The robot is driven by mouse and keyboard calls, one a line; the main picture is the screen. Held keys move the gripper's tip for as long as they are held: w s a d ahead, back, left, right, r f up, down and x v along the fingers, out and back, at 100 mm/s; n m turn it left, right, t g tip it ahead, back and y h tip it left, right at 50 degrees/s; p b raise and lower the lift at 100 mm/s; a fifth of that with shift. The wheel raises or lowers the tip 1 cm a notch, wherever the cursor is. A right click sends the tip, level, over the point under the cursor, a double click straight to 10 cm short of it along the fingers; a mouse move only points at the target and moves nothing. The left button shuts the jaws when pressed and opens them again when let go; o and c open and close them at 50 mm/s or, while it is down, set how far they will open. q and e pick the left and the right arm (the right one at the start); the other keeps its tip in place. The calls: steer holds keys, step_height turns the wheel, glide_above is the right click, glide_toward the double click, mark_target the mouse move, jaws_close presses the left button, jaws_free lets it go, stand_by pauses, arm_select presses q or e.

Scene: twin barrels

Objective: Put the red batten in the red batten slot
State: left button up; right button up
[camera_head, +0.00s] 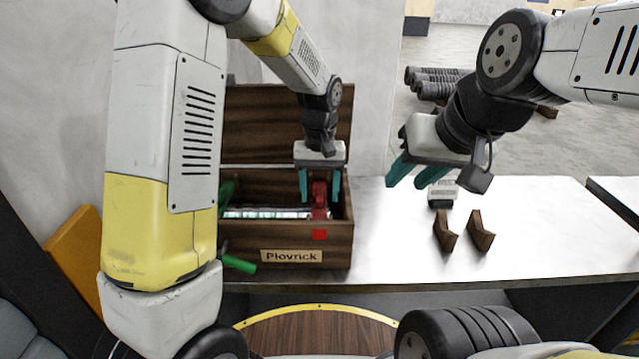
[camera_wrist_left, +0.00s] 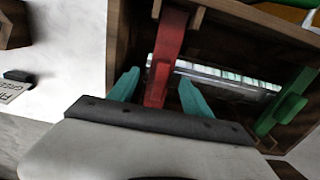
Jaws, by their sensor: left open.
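The red batten (camera_head: 319,200) is in the right part of an open wooden box (camera_head: 335,255). In the left wrist view the batten (camera_wrist_left: 166,60) runs across the box, its far end between two small wooden pieces at the wall; whether it is fully seated is unclear. My right gripper (camera_head: 416,176) is open and empty above the table, right of the box.
A green batten (camera_wrist_left: 283,103) lies at the box's other side; a green piece (camera_head: 238,264) sticks out at its front left. The raised lid (camera_head: 270,125) stands behind. Two brown wooden blocks (camera_head: 480,232) and a small card (camera_head: 442,193) stand on the table. The table's right part is clear.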

mark_target(319, 195)
arm_select(q)
step_height(319, 195, up, 7)
steer(key=shift+f, duration=0.15)
stand_by(0.4)
steer(key=s+a+r+t, duration=0.2)
steer(key=s+a+r, duration=0.1)
steer(key=s, duration=0.3)
steer(key=s+a+r+t+h, duration=0.1)
steer(key=s+a+r+t, duration=0.1)
steer(key=s+a+r, duration=0.2)
steer(key=s+a+r+t+h, duration=0.1)
steer(key=s+a+r+t, duration=0.1)
steer(key=s+a, duration=0.5)
steer(key=s+r, duration=0.1)
steer(key=s, duration=0.1)
steer(key=shift+s+r+m, duration=0.15)
steer(key=shift+s+m, duration=0.15)
steer(key=shift+a, duration=0.1)
